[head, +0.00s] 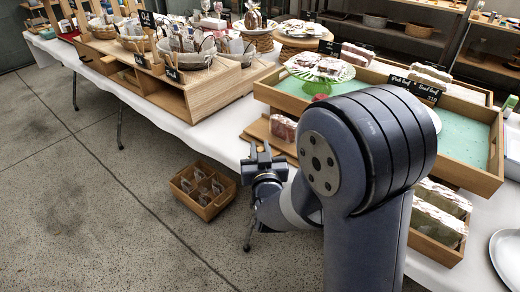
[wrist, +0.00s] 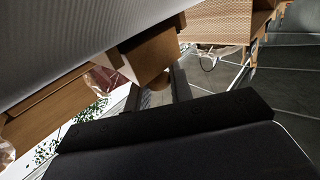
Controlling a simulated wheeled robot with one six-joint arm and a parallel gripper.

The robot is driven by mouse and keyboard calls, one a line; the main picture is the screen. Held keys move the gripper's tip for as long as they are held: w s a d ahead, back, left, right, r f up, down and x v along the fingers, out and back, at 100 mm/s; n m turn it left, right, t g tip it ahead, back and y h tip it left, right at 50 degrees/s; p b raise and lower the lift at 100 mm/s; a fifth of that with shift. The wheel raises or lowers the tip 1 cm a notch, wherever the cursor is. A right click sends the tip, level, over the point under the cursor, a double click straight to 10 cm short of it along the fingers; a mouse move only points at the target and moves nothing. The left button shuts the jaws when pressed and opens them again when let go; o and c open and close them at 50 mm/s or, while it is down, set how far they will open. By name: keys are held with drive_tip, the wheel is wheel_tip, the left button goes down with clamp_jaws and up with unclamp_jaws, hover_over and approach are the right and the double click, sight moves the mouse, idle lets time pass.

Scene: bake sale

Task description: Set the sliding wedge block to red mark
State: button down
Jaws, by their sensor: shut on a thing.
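My gripper (head: 263,158) is at the table's front edge, beside the low wooden board (head: 262,132) under the wooden display. In the wrist view my gripper's fingers (wrist: 160,92) are close around a small brown wooden part (wrist: 161,79). This part appears to belong to the sliding wedge block (wrist: 150,56), a plain wooden block just beyond the fingertips. Its far side and its seat are hidden. I cannot make out the red mark in either view.
A tray display (head: 465,165) with turquoise lining stands right of my gripper, with wrapped loaves (head: 283,127) beside it. A stepped wooden stand (head: 190,98) with baskets is at left. A divided wooden crate (head: 203,189) sits on the floor. Open floor lies at left.

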drive_tip(key=w+d+b, duration=0.1)
drive_tip(key=w+d, duration=0.1)
drive_tip(key=w, duration=0.1)
drive_tip(key=shift+d, duration=0.15)
drive_tip(key=shift+w+d+b, duration=0.25)
drive_tip(key=shift+b, duration=0.1)
drive_tip(key=shift+w+r, duration=0.1)
drive_tip(key=shift+r, duration=0.05)
drive_tip(key=c, duration=1.4)
unclamp_jaws()
drive_tip(key=shift+w+d, duration=0.1)
drive_tip(key=shift+d, duration=0.05)
drive_tip(key=shift+o, duration=0.3)
drive_tip(key=s+d, duration=0.1)
drive_tip(key=s, duration=0.9)
drive_tip(key=shift+s+d, duration=0.15)
drive_tip(key=shift+s, duration=0.2)
